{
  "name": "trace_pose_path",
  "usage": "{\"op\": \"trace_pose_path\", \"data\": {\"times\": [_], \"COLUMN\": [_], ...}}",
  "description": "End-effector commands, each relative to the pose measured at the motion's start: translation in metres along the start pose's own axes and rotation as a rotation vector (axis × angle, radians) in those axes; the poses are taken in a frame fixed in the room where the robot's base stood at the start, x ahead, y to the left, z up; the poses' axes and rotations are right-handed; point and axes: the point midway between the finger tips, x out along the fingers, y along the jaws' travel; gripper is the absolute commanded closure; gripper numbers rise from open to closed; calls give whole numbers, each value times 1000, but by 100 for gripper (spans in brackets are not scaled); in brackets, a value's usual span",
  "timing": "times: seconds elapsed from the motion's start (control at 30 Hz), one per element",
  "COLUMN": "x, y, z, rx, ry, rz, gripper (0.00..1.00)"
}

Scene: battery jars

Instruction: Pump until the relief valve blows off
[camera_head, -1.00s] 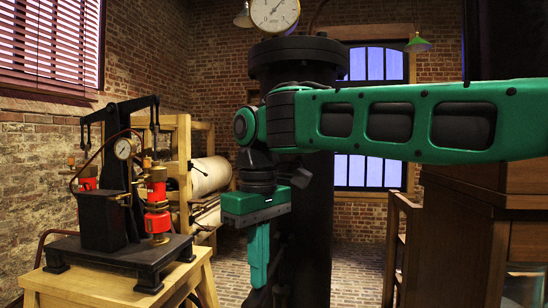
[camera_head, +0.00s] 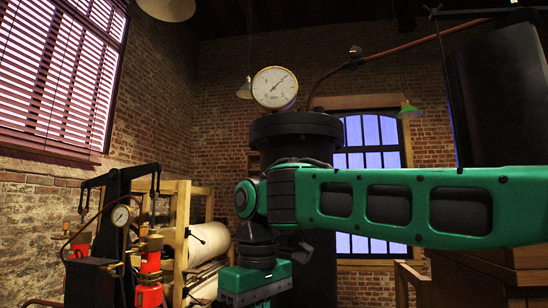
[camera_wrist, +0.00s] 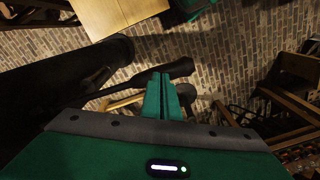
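A tall black column (camera_head: 296,130) with a wide flanged top stands behind my arm. A round white pressure gauge (camera_head: 275,88) sits above it, its needle pointing to the upper right. A copper-coloured pipe (camera_head: 400,48) rises rightward behind it, with a small fitting (camera_head: 355,52); I cannot tell whether this is the relief valve. My gripper shows in the wrist view (camera_wrist: 166,76), its green fingers close together. A dark lever-like bar (camera_wrist: 125,88) passes just beyond the fingertips; whether they touch it is unclear. The head view cuts off the fingers.
At left stands a black apparatus with red cylinders (camera_head: 149,262) and a small gauge (camera_head: 122,215). A wooden frame with a pale roll (camera_head: 208,242) is behind it. Dark wooden furniture (camera_head: 480,270) is at right. Brick floor (camera_wrist: 230,45) shows in the wrist view.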

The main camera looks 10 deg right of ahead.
Motion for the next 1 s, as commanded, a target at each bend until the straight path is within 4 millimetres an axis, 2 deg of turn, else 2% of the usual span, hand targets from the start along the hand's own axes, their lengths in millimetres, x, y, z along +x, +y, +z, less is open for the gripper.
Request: {"op": "trace_pose_path", "data": {"times": [0.73, 0.87, 1.0], "x": [104, 98, 75], "y": [1, 1, 1], "z": [0, -1, -1], "rx": [3, 2, 2], "ry": [-3, 0, 1], "rz": [2, 2, 2], "gripper": [100, 100, 100]}}
